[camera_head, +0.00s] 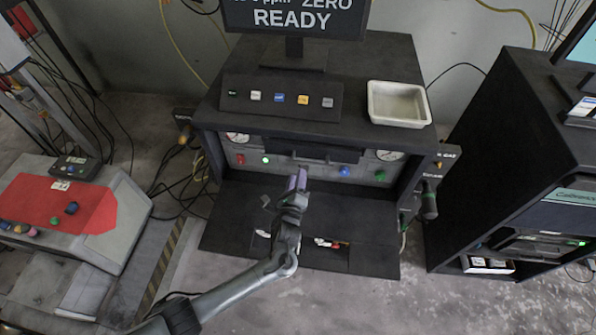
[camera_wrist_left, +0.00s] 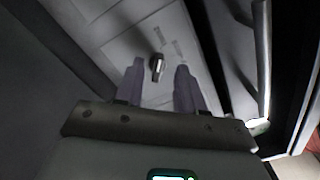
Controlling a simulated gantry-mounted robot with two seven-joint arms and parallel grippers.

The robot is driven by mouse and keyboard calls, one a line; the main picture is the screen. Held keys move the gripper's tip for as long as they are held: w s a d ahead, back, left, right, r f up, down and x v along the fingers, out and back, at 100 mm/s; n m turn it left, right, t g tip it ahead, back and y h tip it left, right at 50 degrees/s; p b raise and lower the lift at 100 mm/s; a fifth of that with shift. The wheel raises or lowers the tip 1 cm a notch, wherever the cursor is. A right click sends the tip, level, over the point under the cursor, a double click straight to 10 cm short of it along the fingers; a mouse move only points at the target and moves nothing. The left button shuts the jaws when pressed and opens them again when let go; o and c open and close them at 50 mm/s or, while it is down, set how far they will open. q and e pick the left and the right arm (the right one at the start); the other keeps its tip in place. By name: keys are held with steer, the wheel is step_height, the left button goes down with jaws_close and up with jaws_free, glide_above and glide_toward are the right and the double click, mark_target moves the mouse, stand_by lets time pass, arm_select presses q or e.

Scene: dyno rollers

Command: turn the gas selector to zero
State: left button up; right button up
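In the left wrist view a small dark knob with a pale metallic end (camera_wrist_left: 157,67) stands on a light grey panel (camera_wrist_left: 120,45) with faint printed lettering. I take it for the gas selector. My left gripper (camera_wrist_left: 160,66) is open; its two purple-grey fingers point toward the panel, and the knob shows between their tips with a gap on each side. How far the tips are from it in depth is unclear. In the head view my left gripper (camera_head: 298,181) is in front of the dark cabinet (camera_head: 225,215) and covers part of its face; I cannot make out the knob there. My right gripper is out of view.
The cabinet face has gauges and a lit green button (camera_head: 266,160). A white tray (camera_head: 398,104) and a button strip (camera_head: 281,98) sit on top, below a monitor (camera_head: 295,18) reading "ZERO" and "READY". A dark cylindrical handle (camera_head: 428,201) hangs on the right side.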

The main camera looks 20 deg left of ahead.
arm_select(q)
steer(key=p+v, duration=0.1)
steer(key=v, duration=0.6)
steer(key=shift+s, duration=0.25)
steer(key=shift+s+r, duration=0.1)
